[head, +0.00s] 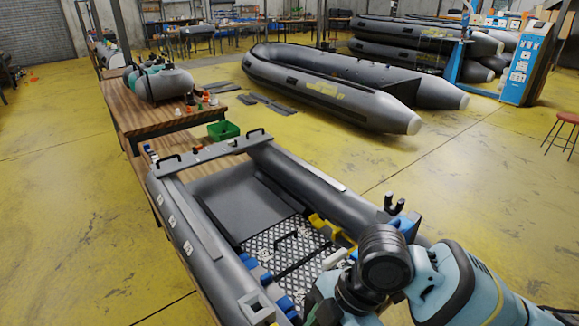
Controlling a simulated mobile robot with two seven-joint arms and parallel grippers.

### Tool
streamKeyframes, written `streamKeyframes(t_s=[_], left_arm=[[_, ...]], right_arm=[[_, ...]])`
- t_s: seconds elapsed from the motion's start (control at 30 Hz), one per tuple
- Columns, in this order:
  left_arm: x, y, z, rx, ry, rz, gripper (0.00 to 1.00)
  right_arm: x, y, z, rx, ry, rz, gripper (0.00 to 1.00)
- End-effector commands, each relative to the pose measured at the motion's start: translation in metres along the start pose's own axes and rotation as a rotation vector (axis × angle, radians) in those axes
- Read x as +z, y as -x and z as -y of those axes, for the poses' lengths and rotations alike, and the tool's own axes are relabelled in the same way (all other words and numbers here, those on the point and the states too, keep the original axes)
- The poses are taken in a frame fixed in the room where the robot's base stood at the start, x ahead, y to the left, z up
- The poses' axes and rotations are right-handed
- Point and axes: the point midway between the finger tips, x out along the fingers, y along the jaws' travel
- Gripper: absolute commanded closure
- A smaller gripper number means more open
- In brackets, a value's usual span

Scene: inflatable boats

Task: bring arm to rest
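My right arm comes in from the lower right, with pale blue and white links and a dark round joint. It is over or in front of the near right end of a small grey inflatable boat (207,235). I cannot make out any fingertips of my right gripper. My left arm and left gripper are not in view. The arm hides part of the boat's near end and its right tube. No object is visibly held.
The small boat lies beside a wooden table (150,113) bearing a grey rolled bundle (165,84). A green bin (223,130) is beyond the boat. A larger grey boat (330,90) lies on the yellow floor. A red stool (567,118) stands right. Open floor (480,165) lies between.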

Motion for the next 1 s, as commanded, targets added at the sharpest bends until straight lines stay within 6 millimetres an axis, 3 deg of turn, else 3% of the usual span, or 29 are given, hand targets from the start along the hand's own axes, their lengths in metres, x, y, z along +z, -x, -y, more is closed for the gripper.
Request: streamKeyframes(t_s=[0.23, 0.47, 0.77, 1.0], left_arm=[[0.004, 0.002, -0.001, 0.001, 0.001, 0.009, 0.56], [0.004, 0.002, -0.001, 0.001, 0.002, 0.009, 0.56], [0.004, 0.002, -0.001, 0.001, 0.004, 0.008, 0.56], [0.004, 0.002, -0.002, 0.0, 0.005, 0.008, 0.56]], right_arm=[[-0.017, -0.038, 0.013, 0.12, -0.236, -0.101, 0.56], [-0.009, -0.06, 0.029, 0.228, -0.544, -0.159, 0.56], [0.033, -0.085, 0.076, 0.342, -1.036, -0.139, 0.56], [0.08, -0.099, 0.146, 0.414, -1.436, -0.015, 0.56]])
